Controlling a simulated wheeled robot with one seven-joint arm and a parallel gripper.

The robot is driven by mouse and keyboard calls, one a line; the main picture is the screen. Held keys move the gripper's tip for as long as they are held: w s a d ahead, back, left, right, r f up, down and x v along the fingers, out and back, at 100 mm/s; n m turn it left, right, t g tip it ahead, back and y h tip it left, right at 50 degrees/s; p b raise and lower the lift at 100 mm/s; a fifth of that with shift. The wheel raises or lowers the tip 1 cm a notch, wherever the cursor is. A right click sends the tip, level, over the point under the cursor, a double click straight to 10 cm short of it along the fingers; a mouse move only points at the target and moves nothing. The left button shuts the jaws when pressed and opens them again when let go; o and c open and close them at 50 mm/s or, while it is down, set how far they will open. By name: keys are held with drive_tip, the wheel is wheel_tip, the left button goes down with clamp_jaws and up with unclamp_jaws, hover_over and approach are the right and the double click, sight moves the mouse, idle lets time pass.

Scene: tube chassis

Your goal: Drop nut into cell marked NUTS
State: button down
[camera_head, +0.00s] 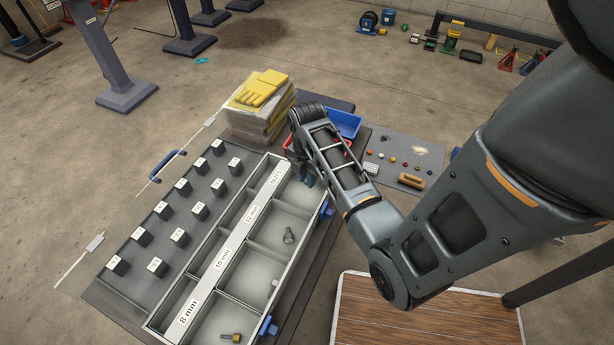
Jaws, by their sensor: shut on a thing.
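The sorting case (222,262) lies open, with a white label strip running along its row of cells. The strip reads 8 mm, 10 mm, 12 mm and, at the far end, NUTS. The NUTS cell (292,192) is the farthest one and is partly covered by my arm. My gripper (308,180) points down at this cell, at its right part. Its jaws are small and mostly hidden by my wrist. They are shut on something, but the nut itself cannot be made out. I cannot tell how high the fingertips are above the cell floor.
A grey bolt (289,236) lies in the 12 mm cell and a brass bolt (231,337) in the 8 mm cell. The left half holds several black labelled blocks (181,237). Yellow gloves (259,87) on a stack and a blue bin (345,122) stand beyond the case.

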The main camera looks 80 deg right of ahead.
drive_tip(key=shift+f, duration=0.25)
drive_tip(key=c, duration=0.9)
unclamp_jaws()
wheel_tip(320, 180, up, 8)
drive_tip(key=shift+a+f, duration=0.1)
drive_tip(key=shift+f, duration=0.1)
